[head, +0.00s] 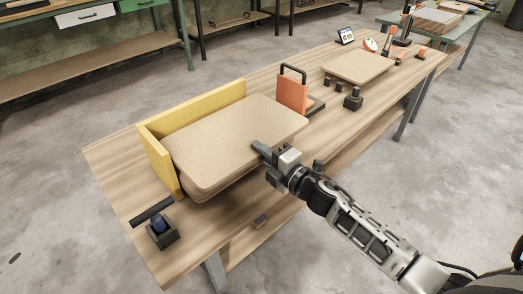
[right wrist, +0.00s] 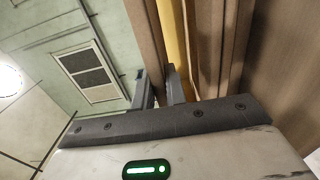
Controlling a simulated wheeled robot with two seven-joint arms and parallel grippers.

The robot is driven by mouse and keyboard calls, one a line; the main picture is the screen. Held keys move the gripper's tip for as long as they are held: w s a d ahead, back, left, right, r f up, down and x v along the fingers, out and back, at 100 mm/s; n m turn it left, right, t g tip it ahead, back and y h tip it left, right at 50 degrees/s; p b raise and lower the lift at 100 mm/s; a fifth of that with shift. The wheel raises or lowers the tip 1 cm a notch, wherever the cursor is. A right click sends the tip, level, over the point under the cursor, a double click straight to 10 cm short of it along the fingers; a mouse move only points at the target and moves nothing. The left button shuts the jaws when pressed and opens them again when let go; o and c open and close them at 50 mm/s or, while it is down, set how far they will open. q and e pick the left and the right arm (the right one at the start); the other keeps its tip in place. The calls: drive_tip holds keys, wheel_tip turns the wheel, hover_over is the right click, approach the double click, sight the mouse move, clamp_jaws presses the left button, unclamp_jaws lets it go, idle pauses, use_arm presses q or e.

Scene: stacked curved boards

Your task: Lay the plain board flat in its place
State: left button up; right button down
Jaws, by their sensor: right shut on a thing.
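The plain board (head: 235,137) is a tan slab with rounded corners. It is the top layer at the yellow corner fence (head: 200,107), roughly level. My right gripper (head: 262,150) is shut on its near right edge. In the right wrist view the board (right wrist: 147,40) runs between the fingers (right wrist: 160,88). Other boards of the stack (right wrist: 206,45) show beside it there, with a yellow strip in the gap, so the board appears apart from them at this edge. In the head view the stack (head: 212,192) is mostly hidden under the board. My left gripper is not in view.
An orange block with a black handle (head: 292,92) stands just beyond the board. A dark holder with a blue item (head: 160,230) sits at the near left corner of the wooden table (head: 118,165). Another tan board (head: 356,66) and small black parts lie farther right.

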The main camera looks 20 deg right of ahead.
wheel_tip(320, 180, down, 4)
drive_tip(key=b, duration=0.3)
drive_tip(key=shift+r, duration=0.15)
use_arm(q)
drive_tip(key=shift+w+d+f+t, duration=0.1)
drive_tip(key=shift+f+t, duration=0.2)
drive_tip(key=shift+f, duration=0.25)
use_arm(e)
drive_tip(key=shift+f, duration=0.25)
use_arm(q)
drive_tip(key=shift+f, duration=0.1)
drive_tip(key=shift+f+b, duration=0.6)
drive_tip(key=shift+b, duration=0.1)
use_arm(e)
drive_tip(key=shift+f, duration=0.6)
drive_tip(key=c, duration=1.5)
unclamp_jaws()
drive_tip(key=shift+f, duration=0.25)
